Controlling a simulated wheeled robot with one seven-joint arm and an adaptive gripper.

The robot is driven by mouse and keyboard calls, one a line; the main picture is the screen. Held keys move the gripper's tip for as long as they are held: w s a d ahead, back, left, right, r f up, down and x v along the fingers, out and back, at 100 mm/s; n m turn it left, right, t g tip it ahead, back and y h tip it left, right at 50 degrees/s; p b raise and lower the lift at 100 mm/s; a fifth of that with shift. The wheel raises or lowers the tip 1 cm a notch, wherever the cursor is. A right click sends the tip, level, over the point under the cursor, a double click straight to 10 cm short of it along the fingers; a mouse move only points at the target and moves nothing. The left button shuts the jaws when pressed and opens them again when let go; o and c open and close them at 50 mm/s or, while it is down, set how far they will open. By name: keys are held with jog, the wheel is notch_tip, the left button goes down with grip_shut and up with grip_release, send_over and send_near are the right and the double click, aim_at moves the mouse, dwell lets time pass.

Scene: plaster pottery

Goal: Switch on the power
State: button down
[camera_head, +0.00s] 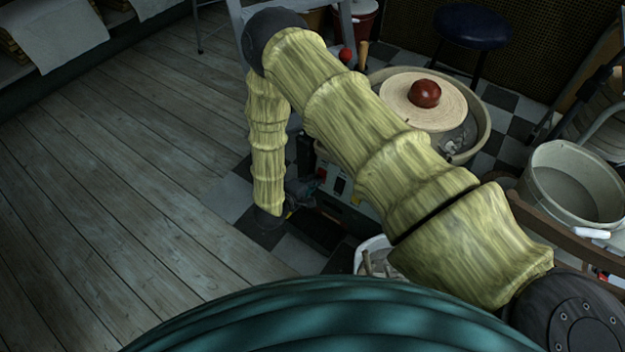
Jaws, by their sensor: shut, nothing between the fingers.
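The potter's wheel has a pale round disc (400,93) with a reddish-brown lump (425,94) on it. Below it is the wheel's front control panel (349,196), partly hidden by my arm. A small red part (321,173), a white plate with a dark switch-like part (340,185) and a yellow mark (357,198) show on it. I cannot tell which is the power switch or how it is set. My gripper (303,189) is shut and empty, low in front of the panel's left part. It is small and dark, and I cannot tell whether it touches the panel.
A grey bucket (571,188) stands at the right beside a wooden rail. A blue stool (472,26) stands behind the wheel. A white container (374,257) is below my arm. The plank floor (130,190) at the left is clear.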

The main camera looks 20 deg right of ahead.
dwell(0.3)
jog(key=s+a+r+p, duration=0.1)
jog(key=s+a+p, duration=0.2)
jog(key=s+a, duration=0.5)
jog(key=a, duration=0.3)
jog(key=shift+a+r+p, duration=0.2)
jog(key=shift+a+p, duration=0.05)
jog(key=shift+p, duration=0.05)
